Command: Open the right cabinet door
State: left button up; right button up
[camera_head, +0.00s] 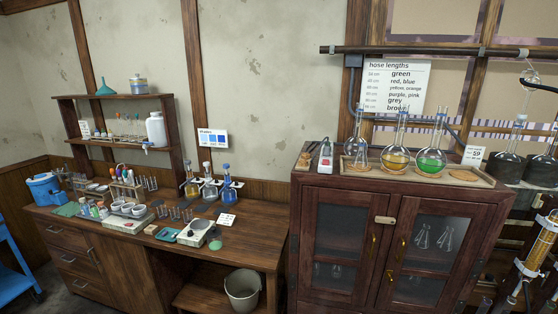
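The dark reddish wood cabinet (345,186) stands right of centre with two glass-paned doors. The right cabinet door (462,225) appears shut, flush with the front. Its glass pane (424,270) shows clear flasks inside. A small brass handle (403,247) is near the right door's inner edge. The left door (307,240) also appears shut and has a similar brass handle (373,246). A pale tag or latch (385,219) sits near the top where the doors meet. A brass fitting (389,275) is lower at the seam. Neither of my grippers is in view.
A tray (483,182) of round flasks stands on the cabinet top. Dark vessels (504,166) and an orange-filled glass apparatus (538,246) are at the right, near the right door's side. A cluttered bench (120,238) and a bucket (242,289) are at the left.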

aim_at(480, 214)
jog(key=z, duration=1.25)
